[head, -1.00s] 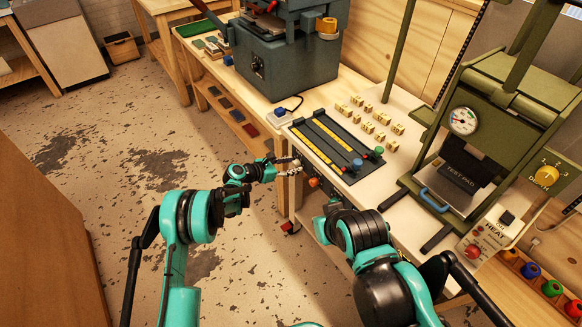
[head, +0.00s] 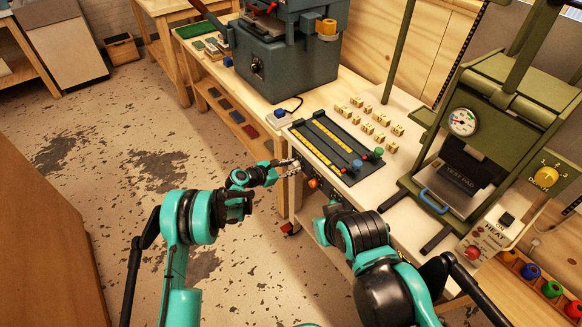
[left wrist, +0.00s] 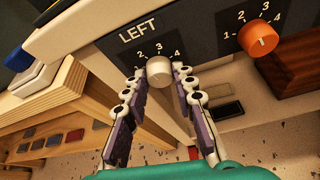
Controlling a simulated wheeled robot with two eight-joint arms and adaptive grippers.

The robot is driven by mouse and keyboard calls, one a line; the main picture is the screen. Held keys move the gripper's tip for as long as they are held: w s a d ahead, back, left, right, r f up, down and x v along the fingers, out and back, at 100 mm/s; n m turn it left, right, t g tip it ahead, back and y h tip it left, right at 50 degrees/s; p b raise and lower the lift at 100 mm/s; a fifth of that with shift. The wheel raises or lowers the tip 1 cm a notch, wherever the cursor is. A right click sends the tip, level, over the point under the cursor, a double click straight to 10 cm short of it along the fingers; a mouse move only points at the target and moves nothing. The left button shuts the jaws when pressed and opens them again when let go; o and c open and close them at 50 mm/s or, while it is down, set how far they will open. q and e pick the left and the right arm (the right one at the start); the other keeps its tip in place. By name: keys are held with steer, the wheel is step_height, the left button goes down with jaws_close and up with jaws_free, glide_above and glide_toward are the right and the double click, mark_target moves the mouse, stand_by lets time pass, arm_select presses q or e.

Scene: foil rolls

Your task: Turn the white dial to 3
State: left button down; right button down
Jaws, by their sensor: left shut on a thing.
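The white dial (left wrist: 159,71) sits on a dark panel marked LEFT, on the front of the bench. The numbers 2, 3 and 4 show above it; the place of 1 is covered by a finger. I cannot make out a pointer on the dial. My left gripper (head: 292,167) is at this panel, and in the left wrist view its fingers (left wrist: 160,76) lie on either side of the dial, shut on it. The head view hides the dial behind the fingers. My right arm comes in at the lower right, but its gripper does not show.
An orange dial (left wrist: 262,38) with its own scale is to the right of the white one; it also shows in the head view (head: 313,183). Above is a black tray with yellow rulers (head: 315,143). A green press (head: 490,150) stands at the right. The floor at left is clear.

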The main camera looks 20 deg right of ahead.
arm_select(q)
steer(key=m+t, duration=0.2)
steer(key=shift+s+f+m, duration=0.1)
steer(key=shift+s+m, duration=0.05)
steer(key=shift+m, duration=0.25)
steer(key=shift+d+m+t, duration=0.1)
steer(key=shift+m+t, duration=0.5)
steer(key=shift+m, duration=0.5)
steer(key=c, duration=1.3)
jaws_free()
steer(key=shift+o, duration=0.2)
steer(key=shift+s, duration=0.1)
steer(key=v, duration=1.2)
